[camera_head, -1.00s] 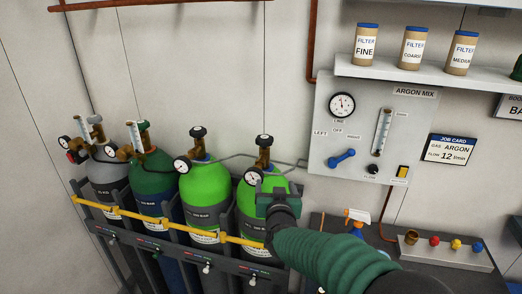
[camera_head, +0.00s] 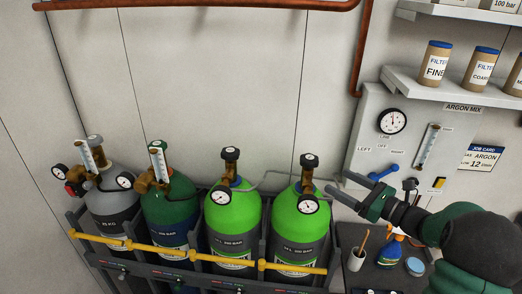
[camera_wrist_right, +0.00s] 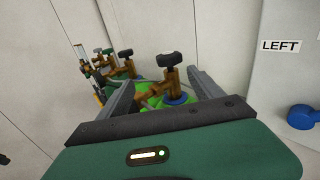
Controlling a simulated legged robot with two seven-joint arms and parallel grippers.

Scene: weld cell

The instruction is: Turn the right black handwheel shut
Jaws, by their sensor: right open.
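The right black handwheel (camera_head: 310,159) sits on the brass valve of the rightmost bright green cylinder (camera_head: 296,228). In the right wrist view, the nearest black handwheel (camera_wrist_right: 181,58) stands upright on its brass valve, between and beyond the two fingers. My right gripper (camera_head: 338,186) is open and empty. It comes in from the right, just to the right of that valve and slightly below handwheel height, apart from the wheel. My left gripper is out of view.
Another bright green cylinder (camera_head: 233,222) with its own black handwheel (camera_head: 232,154) stands to the left, then a dark green (camera_head: 170,215) and a grey cylinder. A yellow bar (camera_head: 195,255) crosses their fronts. The argon panel (camera_head: 400,100) with a blue lever is behind my right arm.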

